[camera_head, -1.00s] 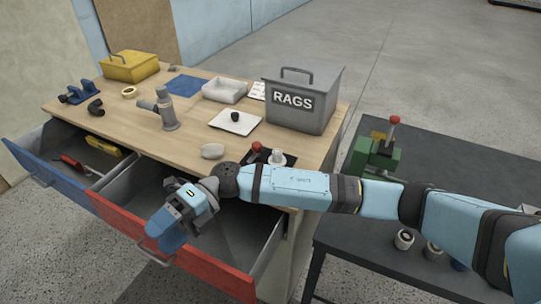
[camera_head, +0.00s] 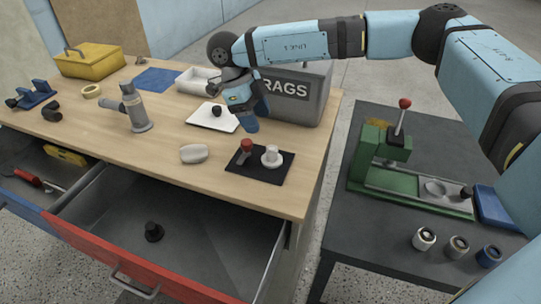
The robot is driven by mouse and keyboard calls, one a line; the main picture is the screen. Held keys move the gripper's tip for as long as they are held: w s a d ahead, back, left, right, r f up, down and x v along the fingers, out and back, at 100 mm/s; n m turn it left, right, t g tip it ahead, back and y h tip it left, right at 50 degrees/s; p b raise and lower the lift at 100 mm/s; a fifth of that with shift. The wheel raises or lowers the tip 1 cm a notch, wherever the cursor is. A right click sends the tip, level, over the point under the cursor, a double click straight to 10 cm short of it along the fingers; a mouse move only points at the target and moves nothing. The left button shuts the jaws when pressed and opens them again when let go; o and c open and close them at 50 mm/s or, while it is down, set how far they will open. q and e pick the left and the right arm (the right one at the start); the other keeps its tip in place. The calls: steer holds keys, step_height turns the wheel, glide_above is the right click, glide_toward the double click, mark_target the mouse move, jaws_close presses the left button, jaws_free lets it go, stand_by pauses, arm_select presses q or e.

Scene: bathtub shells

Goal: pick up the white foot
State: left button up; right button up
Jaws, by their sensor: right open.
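The white piece that looks like the white foot (camera_head: 271,157) stands upright on a small black mat (camera_head: 258,174) near the right front of the wooden worktop. It has a wide round base and a short stem. A red-topped piece (camera_head: 245,150) is beside it on the mat. My left gripper is not in view.
A white rounded lump (camera_head: 194,154) lies left of the mat. A white tile with a black knob (camera_head: 217,111) is behind. The RAGS box (camera_head: 305,90) stands close by. A green press (camera_head: 385,165) is at right.

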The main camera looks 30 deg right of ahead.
mark_target(272, 149)
steer(key=x, duration=1)
steer(key=shift+f, duration=0.15)
steer(key=c, duration=1)
